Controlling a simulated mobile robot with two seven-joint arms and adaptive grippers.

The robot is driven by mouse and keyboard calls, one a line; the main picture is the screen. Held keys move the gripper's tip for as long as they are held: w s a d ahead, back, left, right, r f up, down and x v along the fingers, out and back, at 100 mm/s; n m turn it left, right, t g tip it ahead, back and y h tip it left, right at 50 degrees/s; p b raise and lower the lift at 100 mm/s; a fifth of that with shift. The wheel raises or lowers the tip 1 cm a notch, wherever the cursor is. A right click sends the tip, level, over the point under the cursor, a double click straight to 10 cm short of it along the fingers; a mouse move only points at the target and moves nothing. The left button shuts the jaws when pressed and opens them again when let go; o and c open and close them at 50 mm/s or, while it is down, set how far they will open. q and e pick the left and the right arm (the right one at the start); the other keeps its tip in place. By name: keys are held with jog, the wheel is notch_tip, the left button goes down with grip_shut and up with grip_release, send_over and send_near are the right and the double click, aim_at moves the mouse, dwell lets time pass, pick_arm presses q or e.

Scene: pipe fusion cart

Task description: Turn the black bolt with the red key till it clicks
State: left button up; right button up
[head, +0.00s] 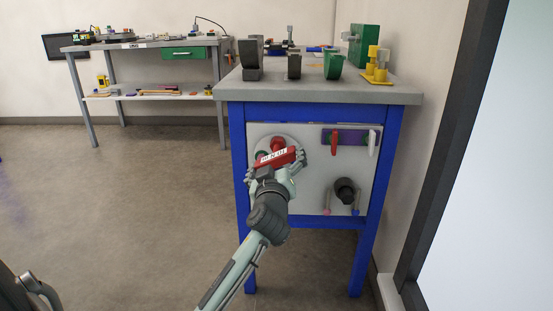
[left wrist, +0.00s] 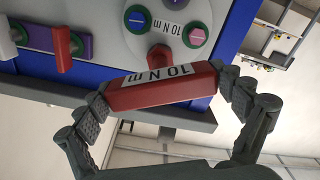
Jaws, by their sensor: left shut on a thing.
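The red key (head: 277,157), labelled 10 N m, is in front of the round grey plate on the cart's front panel. My left gripper (head: 276,166) is shut on its red bar; in the left wrist view the fingers (left wrist: 165,92) grip the bar (left wrist: 160,88) at both ends. A red round part (left wrist: 160,56) lies between the bar and the plate. The plate (left wrist: 170,8) carries a 10 N m label, a green-ringed bolt (left wrist: 137,18) and a pink one (left wrist: 196,35). I cannot make out the black bolt; the key and hand cover part of the plate.
A purple rack (head: 350,137) with a red and a white handle is at the panel's upper right. A black round fitting (head: 345,190) sits below it. Grey, green and yellow fixtures stand on the cart top (head: 320,90). Open floor lies to the left.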

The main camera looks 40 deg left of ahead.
pick_arm(q)
jog(key=shift+m+p, duration=0.5)
jog(key=shift+m, duration=0.5)
jog(key=shift+m, duration=0.3)
jog(key=shift+a+m+p, duration=0.1)
jog(key=shift+m+p, duration=0.8)
jog(key=shift+m, duration=0.3)
jog(key=shift+r+m+p, duration=0.1)
jog(key=shift+m+p, duration=0.3)
jog(key=shift+m, duration=0.2)
jog(key=shift+m+p, duration=0.45)
jog(key=shift+m, duration=0.35)
